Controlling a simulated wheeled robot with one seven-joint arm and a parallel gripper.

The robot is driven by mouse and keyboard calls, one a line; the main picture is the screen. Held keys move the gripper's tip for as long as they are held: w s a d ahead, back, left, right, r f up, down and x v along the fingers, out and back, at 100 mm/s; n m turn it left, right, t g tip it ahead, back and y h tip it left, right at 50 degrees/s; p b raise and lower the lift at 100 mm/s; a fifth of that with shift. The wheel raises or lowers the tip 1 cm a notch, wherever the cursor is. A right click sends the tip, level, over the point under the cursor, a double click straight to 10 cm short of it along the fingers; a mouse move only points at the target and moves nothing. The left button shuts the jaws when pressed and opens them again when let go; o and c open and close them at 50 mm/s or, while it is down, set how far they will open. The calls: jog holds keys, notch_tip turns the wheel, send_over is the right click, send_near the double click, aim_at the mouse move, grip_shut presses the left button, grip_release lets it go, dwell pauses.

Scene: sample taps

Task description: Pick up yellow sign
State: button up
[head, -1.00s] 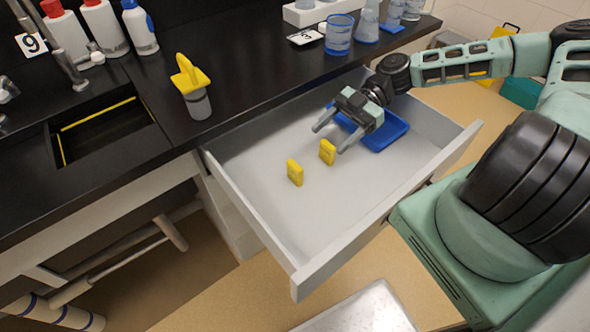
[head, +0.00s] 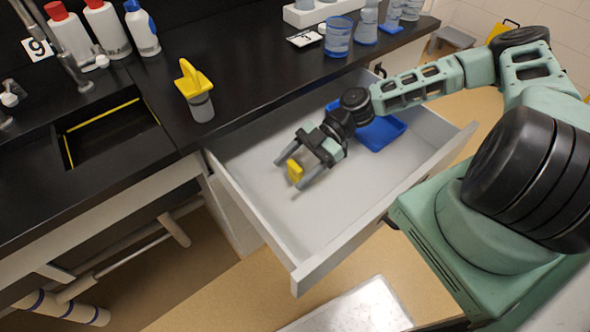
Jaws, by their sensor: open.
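A small upright yellow sign-like block (head: 295,170) stands on the floor of the open grey drawer (head: 250,150). My gripper (head: 291,174) reaches into the drawer from the right, its two grey fingers pointing left and down. The fingers are open, one on each side of the yellow block; I cannot tell whether either touches it. The second yellow block seen earlier, to the right, is hidden behind my gripper.
A blue tray (head: 380,133) lies in the drawer behind my wrist. The drawer's front wall (head: 390,215) and side walls surround the gripper. A yellow-topped grey cup (head: 196,90), bottles and blue beakers (head: 338,37) stand on the black counter. The drawer's near part is clear.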

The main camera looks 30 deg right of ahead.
jog(key=c, duration=1)
jog(key=shift+c, duration=0.2)
